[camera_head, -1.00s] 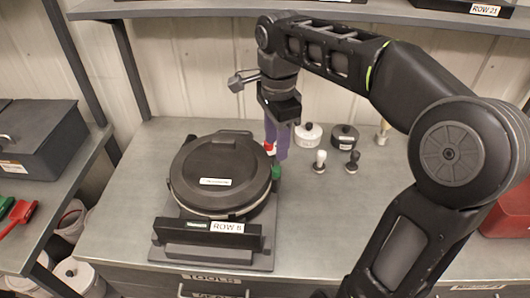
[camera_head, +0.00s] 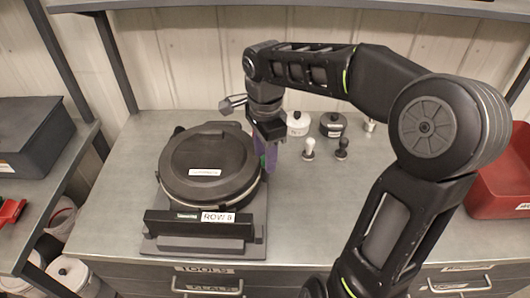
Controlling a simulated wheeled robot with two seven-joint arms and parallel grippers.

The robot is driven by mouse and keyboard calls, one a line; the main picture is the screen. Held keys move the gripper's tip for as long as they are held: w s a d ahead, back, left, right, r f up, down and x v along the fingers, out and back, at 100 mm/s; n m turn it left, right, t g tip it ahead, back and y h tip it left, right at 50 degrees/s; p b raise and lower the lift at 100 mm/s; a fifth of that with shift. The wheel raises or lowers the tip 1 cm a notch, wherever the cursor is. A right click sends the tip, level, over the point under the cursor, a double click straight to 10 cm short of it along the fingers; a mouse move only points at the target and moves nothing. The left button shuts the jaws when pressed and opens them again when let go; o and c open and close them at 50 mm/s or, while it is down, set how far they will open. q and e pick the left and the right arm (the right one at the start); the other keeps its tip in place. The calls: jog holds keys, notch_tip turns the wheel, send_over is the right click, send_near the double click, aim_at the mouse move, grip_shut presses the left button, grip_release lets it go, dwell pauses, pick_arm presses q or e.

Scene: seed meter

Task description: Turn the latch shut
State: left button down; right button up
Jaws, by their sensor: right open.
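The seed meter (camera_head: 210,158) is a round black housing with its lid down, sitting on a dark base with a "ROW 8" label at the front. My right gripper (camera_head: 267,156) points down at the right edge of the meter, its purple fingers beside the rim. The fingers are open, and nothing shows held between them. The latch is hidden behind the fingers at that edge, so I cannot tell its angle or whether the fingers touch it. My left gripper is out of view.
Behind the gripper stand a white pot (camera_head: 297,123) and a black pot (camera_head: 333,124). A white-topped knob (camera_head: 309,148) and a black-topped knob (camera_head: 342,148) stand nearer. A red bin (camera_head: 502,180) is at the far right. The bench front right of the meter is clear.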

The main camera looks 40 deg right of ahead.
jog(key=shift+c, duration=0.3)
grip_shut()
dwell(0.3)
